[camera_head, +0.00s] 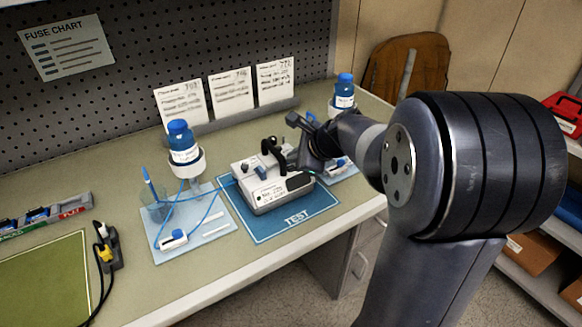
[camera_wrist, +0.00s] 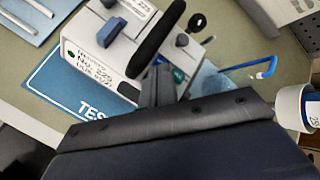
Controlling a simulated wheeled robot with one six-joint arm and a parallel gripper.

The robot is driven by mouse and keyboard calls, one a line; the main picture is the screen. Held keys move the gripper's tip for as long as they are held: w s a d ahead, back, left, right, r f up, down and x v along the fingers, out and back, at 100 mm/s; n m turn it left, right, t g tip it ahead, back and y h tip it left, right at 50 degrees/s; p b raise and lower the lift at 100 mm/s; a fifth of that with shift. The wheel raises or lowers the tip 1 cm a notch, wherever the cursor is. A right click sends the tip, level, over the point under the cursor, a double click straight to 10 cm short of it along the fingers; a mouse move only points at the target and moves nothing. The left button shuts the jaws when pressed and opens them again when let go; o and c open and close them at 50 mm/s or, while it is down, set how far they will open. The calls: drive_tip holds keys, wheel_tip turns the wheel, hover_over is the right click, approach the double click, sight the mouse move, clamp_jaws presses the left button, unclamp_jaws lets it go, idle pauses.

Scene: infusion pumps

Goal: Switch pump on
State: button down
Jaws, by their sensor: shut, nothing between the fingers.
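A white infusion pump (camera_head: 275,197) with a black carry handle (camera_head: 273,150) sits on the blue TEST mat (camera_head: 305,217). In the wrist view the pump (camera_wrist: 92,58) shows a printed label, its black handle (camera_wrist: 158,45) and a blue-grey knob. A green button (camera_wrist: 179,74) shows just beside the fingertips. My gripper (camera_head: 306,166) is shut and empty at the pump's right side. In the wrist view my gripper (camera_wrist: 158,84) is close against the pump's edge and partly covers it. I cannot tell whether it touches the pump or a button.
A blue-capped bottle (camera_head: 182,145) on a stand, with blue tubing, is left of the mat. Another blue-capped bottle (camera_head: 343,93) stands behind my arm. Cards (camera_head: 231,95) stand along the back. The bench front edge is near.

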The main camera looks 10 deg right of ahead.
drive_tip(key=shift+f, duration=0.1)
idle(0.7)
drive_tip(key=shift+f+b, duration=0.35)
drive_tip(key=shift+f+b, duration=0.35)
drive_tip(key=shift+f, duration=0.15)
idle(0.6)
drive_tip(key=shift+r, duration=0.1)
drive_tip(key=shift+r+p, duration=0.8)
drive_tip(key=shift+p, duration=0.05)
wheel_tip(320, 180, up, 5)
drive_tip(key=p, duration=0.4)
drive_tip(key=shift+p, duration=0.35)
idle(0.5)
